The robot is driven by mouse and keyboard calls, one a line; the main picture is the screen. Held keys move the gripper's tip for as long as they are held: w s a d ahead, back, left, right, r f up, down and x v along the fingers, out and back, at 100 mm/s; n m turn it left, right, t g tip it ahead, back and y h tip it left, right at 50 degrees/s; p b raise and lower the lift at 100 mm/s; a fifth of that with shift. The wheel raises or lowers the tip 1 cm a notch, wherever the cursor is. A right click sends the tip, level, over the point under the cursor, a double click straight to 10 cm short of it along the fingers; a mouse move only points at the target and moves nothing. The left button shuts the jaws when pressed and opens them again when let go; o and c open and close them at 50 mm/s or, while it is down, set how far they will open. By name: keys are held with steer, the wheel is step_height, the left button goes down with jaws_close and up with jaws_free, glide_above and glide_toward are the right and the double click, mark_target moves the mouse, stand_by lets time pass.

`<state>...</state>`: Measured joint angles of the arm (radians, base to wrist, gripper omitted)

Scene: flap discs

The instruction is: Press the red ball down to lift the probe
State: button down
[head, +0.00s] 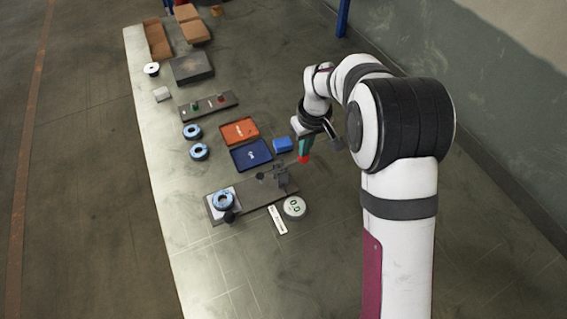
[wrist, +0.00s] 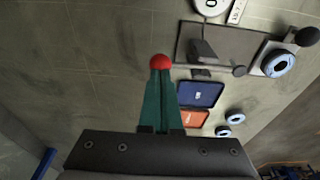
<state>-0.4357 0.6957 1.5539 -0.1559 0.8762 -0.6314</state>
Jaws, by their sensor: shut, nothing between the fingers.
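The red ball (head: 304,159) shows right at the lower end of my gripper (head: 305,149) in the head view. In the wrist view the red ball (wrist: 160,62) sits at the tips of the green fingers of my gripper (wrist: 160,74). The fingers are shut together and empty. I cannot tell whether they touch the ball. The dark probe stand (head: 281,175) rises from a grey base plate (head: 251,190), just left of and below the ball in the head view. A blue disc (head: 224,200) lies on the plate's left end. The probe tip is too small to make out.
A round white readout (head: 294,207) and a white label strip (head: 277,220) lie in front of the plate. An orange tray (head: 240,131), a blue tray (head: 251,154) and a blue block (head: 283,145) lie behind it. More blue discs (head: 199,151) lie left of the trays.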

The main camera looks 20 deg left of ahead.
steer(key=shift+f, duration=0.9)
step_height(320, 180, up, 9)
stand_by(0.9)
steer(key=s+d+r+m, duration=0.5)
steer(key=s+d+r, duration=0.1)
steer(key=s+d, duration=0.25)
steer(key=s+d+m, duration=0.4)
steer(key=s, duration=0.7)
steer(key=s+d+f+m+g, duration=0.1)
steer(key=s+d+m, duration=0.4)
steer(key=s, duration=0.6)
steer(key=shift+d+m+y, duration=0.25)
steer(key=shift+m+y, duration=0.05)
